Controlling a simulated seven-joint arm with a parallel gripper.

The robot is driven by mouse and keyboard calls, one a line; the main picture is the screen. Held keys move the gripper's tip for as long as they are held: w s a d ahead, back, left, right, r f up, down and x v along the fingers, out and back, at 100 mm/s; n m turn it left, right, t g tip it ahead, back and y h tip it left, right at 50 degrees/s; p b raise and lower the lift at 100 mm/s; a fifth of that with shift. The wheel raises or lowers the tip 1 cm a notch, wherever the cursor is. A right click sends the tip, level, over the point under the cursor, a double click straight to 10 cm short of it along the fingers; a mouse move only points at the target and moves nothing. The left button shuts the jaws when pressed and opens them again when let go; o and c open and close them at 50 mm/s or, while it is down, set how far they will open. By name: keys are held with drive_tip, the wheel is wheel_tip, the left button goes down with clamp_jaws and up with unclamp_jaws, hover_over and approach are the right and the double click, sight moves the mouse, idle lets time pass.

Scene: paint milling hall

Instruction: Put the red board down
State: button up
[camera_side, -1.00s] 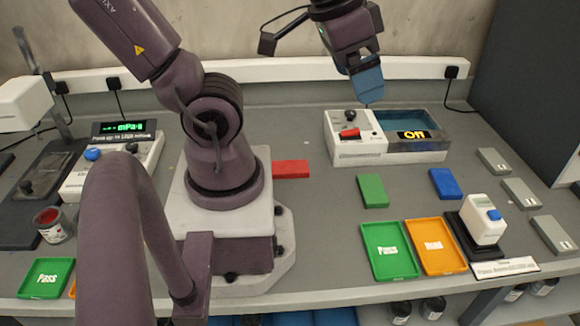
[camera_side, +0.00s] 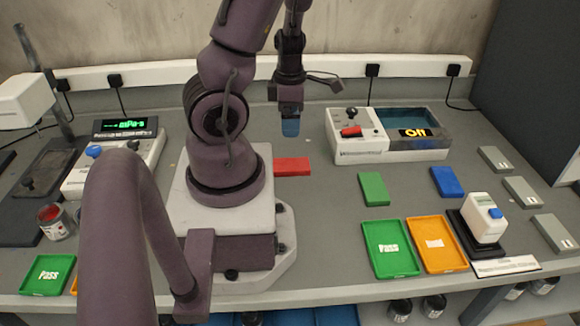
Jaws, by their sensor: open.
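The red board (camera_side: 292,167) lies flat on the grey bench top, just right of my base. My gripper (camera_side: 290,127) is above and behind the red board in the picture, with its blue fingertips pointing down. It is open and apart from the board. Nothing shows between the fingers, though the gap between them is hard to see from this side.
A green board (camera_side: 374,189) and a blue board (camera_side: 446,182) lie to the right. A green Pass tray (camera_side: 390,249) and an orange tray (camera_side: 436,245) sit at the front. Bench around the red board is mostly clear.

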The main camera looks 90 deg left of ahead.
hover_over(290, 164)
wheel_tip(290, 164, down, 8)
drive_tip(key=shift+a+r, duration=0.1)
drive_tip(key=shift+r, duration=0.1)
drive_tip(key=shift+d+f, duration=0.15)
drive_tip(key=shift+f, duration=0.95)
drive_tip(key=shift+d+f, duration=0.15)
drive_tip(key=shift+f, duration=0.9)
drive_tip(key=shift+a+f, duration=0.15)
drive_tip(key=shift+f, duration=0.4)
drive_tip(key=c, duration=1)
